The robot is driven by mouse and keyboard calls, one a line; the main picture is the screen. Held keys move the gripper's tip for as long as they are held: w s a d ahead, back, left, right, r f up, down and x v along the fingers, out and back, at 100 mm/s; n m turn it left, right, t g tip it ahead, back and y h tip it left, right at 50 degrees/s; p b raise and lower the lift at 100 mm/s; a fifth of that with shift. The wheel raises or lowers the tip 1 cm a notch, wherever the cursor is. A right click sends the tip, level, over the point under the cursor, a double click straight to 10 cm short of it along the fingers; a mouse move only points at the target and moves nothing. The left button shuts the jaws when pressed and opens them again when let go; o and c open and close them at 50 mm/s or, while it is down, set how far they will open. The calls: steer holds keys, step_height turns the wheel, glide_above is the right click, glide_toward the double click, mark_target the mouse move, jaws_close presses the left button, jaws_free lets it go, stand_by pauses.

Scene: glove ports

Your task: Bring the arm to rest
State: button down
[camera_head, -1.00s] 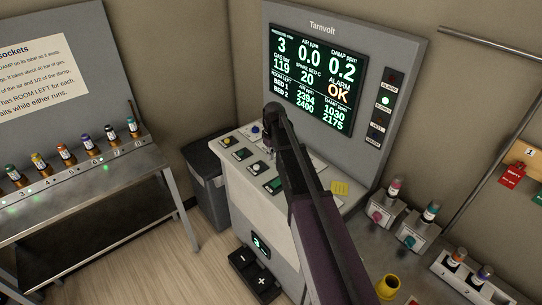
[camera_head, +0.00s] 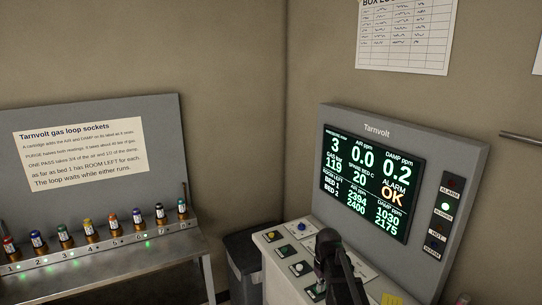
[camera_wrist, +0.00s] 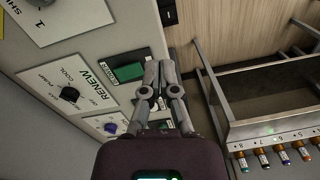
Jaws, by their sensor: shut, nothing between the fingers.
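My arm (camera_head: 340,272) rises from the bottom edge of the head view, in front of the Tarnvolt console's button panel. The fingers are not clear there. In the wrist view my gripper (camera_wrist: 159,66) is shut and empty, its two fingers side by side. The console screen (camera_head: 372,186) reads ALARM OK, with 0.0 air ppm and 0.2 damp ppm.
A socket bench (camera_head: 105,262) with several cartridges stands at the left, under a gas loop notice (camera_head: 80,155). A dark bin (camera_head: 243,252) stands between bench and console. A black knob (camera_wrist: 69,94) and a blue knob (camera_wrist: 111,127) lie left of my gripper in the wrist view.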

steer(key=s+f+m+b, duration=0.1)
steer(key=s+f+b, duration=0.1)
steer(key=s, duration=0.5)
steer(key=s+f+m+b, duration=0.2)
steer(key=s+f+b, duration=0.1)
steer(key=s, duration=0.5)
steer(key=shift+d+f+h, duration=0.2)
steer(key=shift+f+h, duration=0.1)
steer(key=shift+f, duration=0.5)
